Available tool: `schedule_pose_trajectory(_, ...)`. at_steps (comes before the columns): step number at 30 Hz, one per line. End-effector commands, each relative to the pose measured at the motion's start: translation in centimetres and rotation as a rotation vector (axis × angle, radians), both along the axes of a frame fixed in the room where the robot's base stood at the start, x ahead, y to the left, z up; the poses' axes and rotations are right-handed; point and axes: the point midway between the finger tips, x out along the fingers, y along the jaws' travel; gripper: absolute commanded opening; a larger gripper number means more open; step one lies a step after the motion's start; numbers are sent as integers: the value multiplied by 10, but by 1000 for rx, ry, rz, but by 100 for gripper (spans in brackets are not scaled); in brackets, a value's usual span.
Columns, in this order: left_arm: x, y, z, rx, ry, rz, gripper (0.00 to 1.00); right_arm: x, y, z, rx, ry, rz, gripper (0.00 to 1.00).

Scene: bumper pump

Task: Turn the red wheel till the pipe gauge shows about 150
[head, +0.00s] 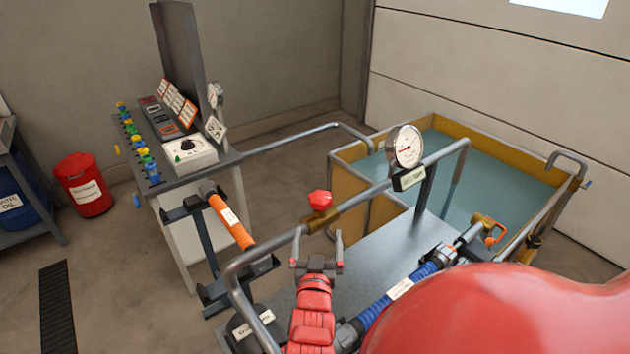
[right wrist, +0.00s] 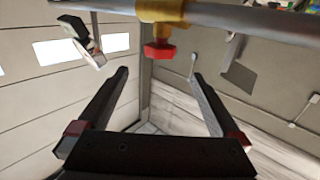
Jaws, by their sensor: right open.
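The red wheel (head: 320,199) is a small red knob on a brass valve body (head: 322,219) in the grey pipe. In the right wrist view the red wheel (right wrist: 160,52) lies ahead, between the lines of the fingers. The pipe gauge (head: 405,147) is a round white dial farther right on the pipe, above a small label plate. Its red needle points roughly left; the numbers are too small to read. The gauge (right wrist: 91,50) shows edge-on in the right wrist view. My right gripper (head: 318,250) is open and empty, just below and apart from the wheel. My left gripper is out of view.
The pipe (head: 282,240) bends down left of my right gripper. An orange-handled hose part (head: 231,222) and a blue hose (head: 400,290) flank it. A control bench (head: 190,155) stands behind left. A yellow-walled water tank (head: 352,190) stands at right.

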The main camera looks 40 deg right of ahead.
Motion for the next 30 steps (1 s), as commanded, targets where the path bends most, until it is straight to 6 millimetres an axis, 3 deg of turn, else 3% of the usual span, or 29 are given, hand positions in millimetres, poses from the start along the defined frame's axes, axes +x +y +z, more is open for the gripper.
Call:
schedule_pose_trajectory(12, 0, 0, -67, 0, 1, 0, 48, 40, -42, -5, -10, -10, 0, 100)
schedule_pose_trajectory(13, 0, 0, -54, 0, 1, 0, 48, 45, -47, 3, -6, -5, 0, 100)
schedule_pose_trajectory(15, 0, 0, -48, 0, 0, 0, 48, 54, -58, 4, -6, -3, -1, 100)
schedule_pose_trajectory(24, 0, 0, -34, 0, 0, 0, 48, 95, -98, 3, -5, -2, 2, 100)
schedule_pose_trajectory(30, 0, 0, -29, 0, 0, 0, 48, 112, -116, 1, -4, -2, 3, 100)
